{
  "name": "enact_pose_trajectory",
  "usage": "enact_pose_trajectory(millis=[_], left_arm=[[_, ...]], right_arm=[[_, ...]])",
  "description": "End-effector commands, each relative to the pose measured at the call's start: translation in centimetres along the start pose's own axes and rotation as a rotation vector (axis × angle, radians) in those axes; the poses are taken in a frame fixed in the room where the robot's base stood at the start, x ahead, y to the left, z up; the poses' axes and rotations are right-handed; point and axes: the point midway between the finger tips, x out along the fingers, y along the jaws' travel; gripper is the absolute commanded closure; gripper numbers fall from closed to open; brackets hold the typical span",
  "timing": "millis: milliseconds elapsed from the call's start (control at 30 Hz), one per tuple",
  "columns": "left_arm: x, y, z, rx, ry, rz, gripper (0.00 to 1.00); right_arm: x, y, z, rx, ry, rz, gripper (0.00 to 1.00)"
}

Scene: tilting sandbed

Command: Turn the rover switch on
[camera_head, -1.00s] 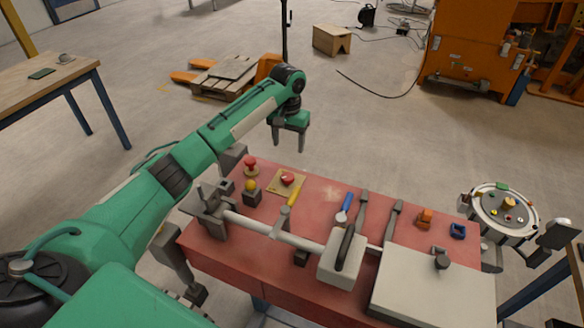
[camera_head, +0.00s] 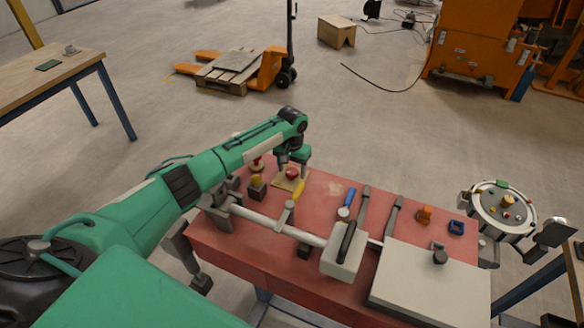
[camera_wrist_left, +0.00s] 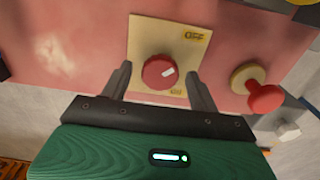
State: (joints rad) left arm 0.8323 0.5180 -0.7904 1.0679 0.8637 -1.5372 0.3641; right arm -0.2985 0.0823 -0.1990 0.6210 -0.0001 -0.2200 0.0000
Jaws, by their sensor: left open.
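The rover switch appears to be the red round knob (camera_head: 292,172) on a yellow plate (camera_head: 281,183) at the far edge of the red table. My left gripper (camera_head: 292,161) is open over the knob. In the left wrist view its fingers (camera_wrist_left: 159,75) lie on either side of the knob, with gaps visible. My right gripper is not in view.
A grey bar (camera_head: 270,225) crosses the red table (camera_head: 240,250). Several tools and a pale box (camera_head: 425,285) lie rightward. A round panel (camera_head: 502,210) stands at right.

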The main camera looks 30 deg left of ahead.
Motion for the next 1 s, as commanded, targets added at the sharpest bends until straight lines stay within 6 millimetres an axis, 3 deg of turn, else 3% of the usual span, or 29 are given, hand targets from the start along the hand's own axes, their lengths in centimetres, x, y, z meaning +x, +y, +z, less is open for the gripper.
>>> enact_pose_trajectory(millis=[100,333,667,1000], left_arm=[[0.0,0.0,0.0,0.000,0.000,0.000,0.41],[0.0,0.0,0.0,0.000,0.000,0.000,0.83],[-0.1,0.0,0.0,0.041,0.000,0.000,0.83],[-0.2,0.0,0.0,0.269,0.000,0.001,0.83]], right_arm=[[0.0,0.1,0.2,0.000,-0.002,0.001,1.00],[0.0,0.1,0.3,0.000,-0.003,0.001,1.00],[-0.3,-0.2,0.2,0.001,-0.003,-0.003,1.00],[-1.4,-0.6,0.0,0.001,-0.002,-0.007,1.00]])
